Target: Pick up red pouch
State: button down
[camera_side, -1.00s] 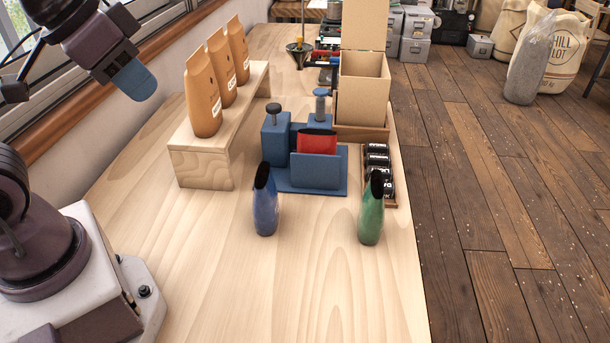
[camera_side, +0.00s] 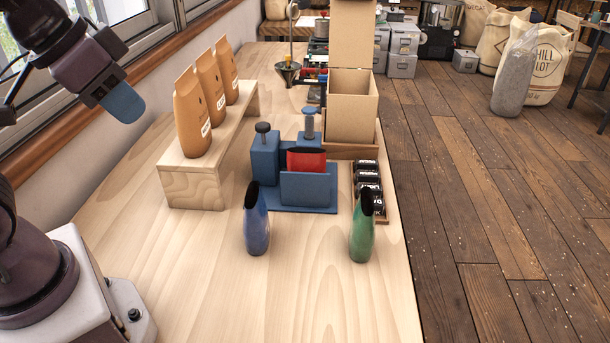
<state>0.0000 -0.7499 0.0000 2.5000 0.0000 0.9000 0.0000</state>
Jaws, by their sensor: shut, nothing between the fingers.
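The red pouch (camera_side: 306,160) stands upright in a blue holder (camera_side: 309,188) in the middle of the table. The holder's front plate hides its lower part; its dark top edge and upper red face show. A blue pouch (camera_side: 257,226) and a green pouch (camera_side: 362,231) stand on the table in front of the holder, apart from it. My gripper (camera_side: 123,105) is at the upper left, raised above the table and well away from the red pouch. Its blue end looks closed, with nothing in it.
Blue blocks with knobs (camera_side: 265,155) stand beside and behind the red pouch. An open cardboard box (camera_side: 350,108) is behind. Several black tins (camera_side: 368,180) sit in a tray at right. Brown bags (camera_side: 192,120) stand on a wooden riser (camera_side: 190,187). The front of the table (camera_side: 290,305) is clear.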

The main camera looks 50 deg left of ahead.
dwell(0.3)
grip_release()
dwell(0.3)
jog(key=n+g+y, duration=0.2)
jog(key=n+y, duration=0.1)
jog(key=n, duration=0.6)
send_near(306, 155)
jog(key=x, duration=0.7)
jog(key=shift+x, duration=2.7)
